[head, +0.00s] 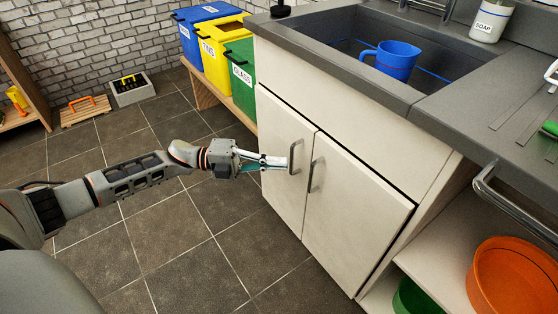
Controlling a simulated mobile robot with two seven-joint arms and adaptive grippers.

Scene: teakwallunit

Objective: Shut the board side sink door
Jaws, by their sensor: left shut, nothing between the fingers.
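The sink cabinet has two pale doors with upright metal handles near their meeting edges. The board side door (355,205) is the right one, towards the ribbed drainboard (515,110). It looks nearly flush with the front, with a thin dark line along its top and right edges. Its handle (312,175) is free. The other door (283,150) looks closed. My left gripper (283,162) is shut and empty, its fingertips close to the left door's handle (295,157). I cannot tell whether they touch. My right gripper is out of view.
A blue jug (396,60) stands in the sink. A metal rail (510,208) sticks out at right, above open shelves with an orange bowl (515,280). Blue, yellow and green bins (240,85) stand left of the cabinet. The tiled floor before the doors is clear.

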